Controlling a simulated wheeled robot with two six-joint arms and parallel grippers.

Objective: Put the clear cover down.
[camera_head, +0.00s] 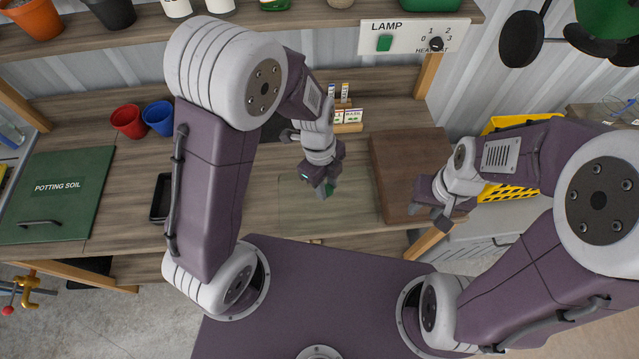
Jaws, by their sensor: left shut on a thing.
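The clear cover (357,208) is a faint, flat, see-through panel over the front middle of the wooden bench. My right gripper (430,214) is to the right, over the front edge of a brown board (405,160), apart from the cover. Its finger opening is not clear.
Seed packets in a wooden holder (348,127) stand behind the cover. Red (128,121) and blue (159,117) pots, a black tray (161,198) and a green potting soil lid (58,195) are at left. A yellow crate (508,193) is at right.

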